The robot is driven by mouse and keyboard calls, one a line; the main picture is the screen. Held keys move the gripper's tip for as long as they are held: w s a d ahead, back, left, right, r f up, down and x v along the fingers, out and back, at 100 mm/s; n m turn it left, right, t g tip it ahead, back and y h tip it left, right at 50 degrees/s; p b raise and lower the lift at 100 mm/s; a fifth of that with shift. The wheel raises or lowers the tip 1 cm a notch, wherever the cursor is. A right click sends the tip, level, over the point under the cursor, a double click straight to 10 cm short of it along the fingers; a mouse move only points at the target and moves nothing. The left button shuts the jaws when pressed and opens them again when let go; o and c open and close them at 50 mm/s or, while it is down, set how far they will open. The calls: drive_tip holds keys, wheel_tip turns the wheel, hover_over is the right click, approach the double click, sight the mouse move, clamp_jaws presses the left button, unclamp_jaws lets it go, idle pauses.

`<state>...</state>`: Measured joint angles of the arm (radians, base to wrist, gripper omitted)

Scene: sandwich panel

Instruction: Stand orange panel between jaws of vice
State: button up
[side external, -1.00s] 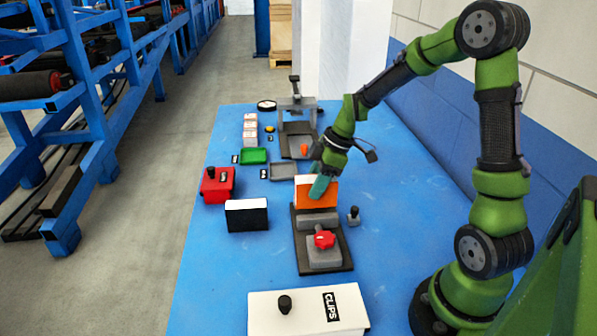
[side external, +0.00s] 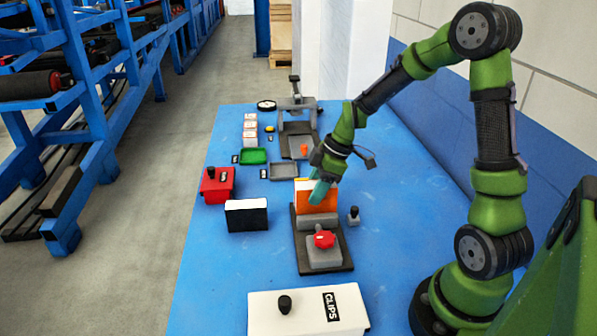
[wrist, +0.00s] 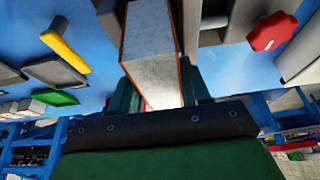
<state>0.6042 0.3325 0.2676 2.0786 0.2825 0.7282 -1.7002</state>
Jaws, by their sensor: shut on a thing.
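The orange panel (side external: 304,201) stands upright at the vice (side external: 318,222), just behind its near grey jaw in the side view. Its lower edge is hidden by that jaw, so I cannot tell whether it touches the vice floor. In the wrist view the panel (wrist: 150,65) shows a pale grey edge with thin orange borders between the fingers. The vice's red knob (side external: 325,240) faces the near side, and it also shows in the wrist view (wrist: 272,30).
A black-and-white block (side external: 247,216) and a red box (side external: 217,185) stand to the left. A small black-knobbed piece (side external: 353,216) is close right of the vice. A white clips box (side external: 308,312) is in front. Green (side external: 253,156) and grey (side external: 284,171) trays lie behind.

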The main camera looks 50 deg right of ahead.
drive_tip(key=shift+f, duration=0.1)
drive_tip(key=shift+f, duration=0.4)
drive_tip(key=shift+f, duration=0.65)
idle(1.0)
drive_tip(key=o, duration=1)
drive_tip(key=shift+o, duration=0.7)
drive_tip(key=shift+s+a, duration=0.1)
drive_tip(key=shift+a, duration=0.05)
drive_tip(key=shift+f, duration=0.1)
